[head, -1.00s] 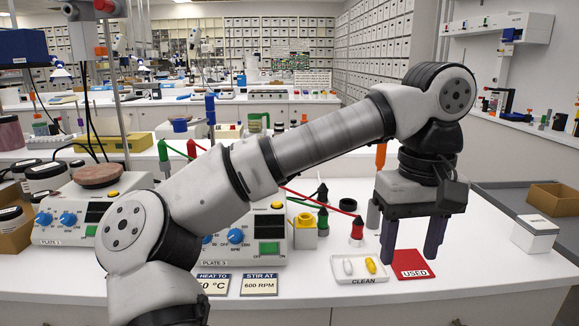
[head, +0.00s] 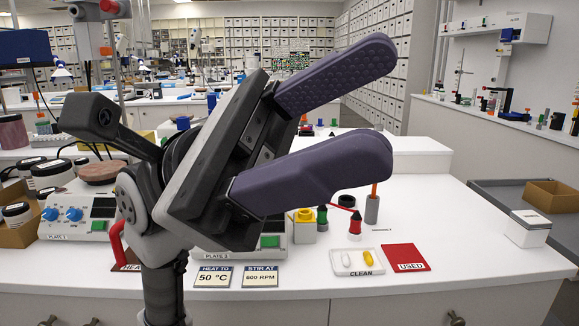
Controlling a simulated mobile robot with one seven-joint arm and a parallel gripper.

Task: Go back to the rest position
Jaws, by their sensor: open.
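My gripper (head: 365,120) is raised in front of the bench in the head view, close to the camera. Its two purple fingers are spread wide apart and point to the right. Nothing is between them. My folded arm stands at the left of centre and hides part of the hot plates and the bench behind it.
On the white bench are a CLEAN tray (head: 342,269) with a white and a yellow piece, a red USED mat (head: 405,258), a grey holder (head: 372,210) and a red-based cone (head: 355,227). Signs (head: 213,277) lie at the front edge.

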